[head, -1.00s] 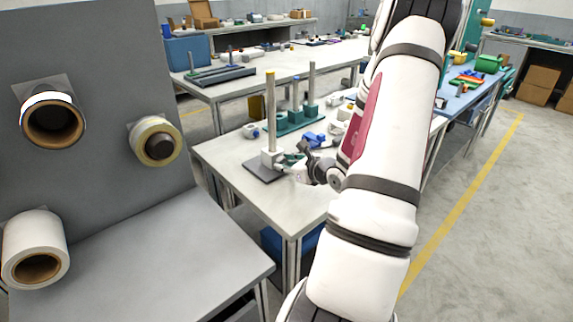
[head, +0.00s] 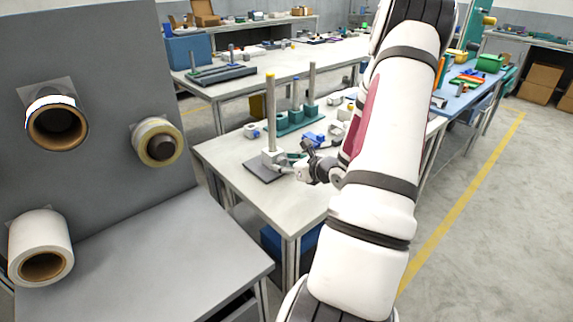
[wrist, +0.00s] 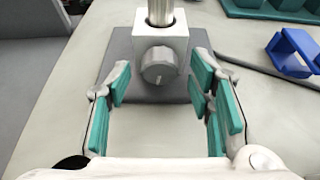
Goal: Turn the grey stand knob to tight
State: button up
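The grey knob (wrist: 158,66) sticks out from the front of the pale block (wrist: 178,42) of the stand, in the upper middle of the wrist view. A metal post (wrist: 160,12) rises from the block, and a dark base plate (wrist: 118,48) lies under it. In the head view the stand's post (head: 270,115) has a yellow top. My gripper (wrist: 160,78) is open, its teal-padded fingers on either side of the knob with visible gaps. In the head view my gripper (head: 290,166) is small beside the stand, and the knob cannot be made out.
A blue part (wrist: 292,54) lies to the right of the stand, with a teal base (wrist: 268,12) behind it. The worktable (head: 226,156) is clear left of the stand.

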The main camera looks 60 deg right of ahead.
jog(key=shift+s, duration=0.1)
jog(key=v, duration=1.2)
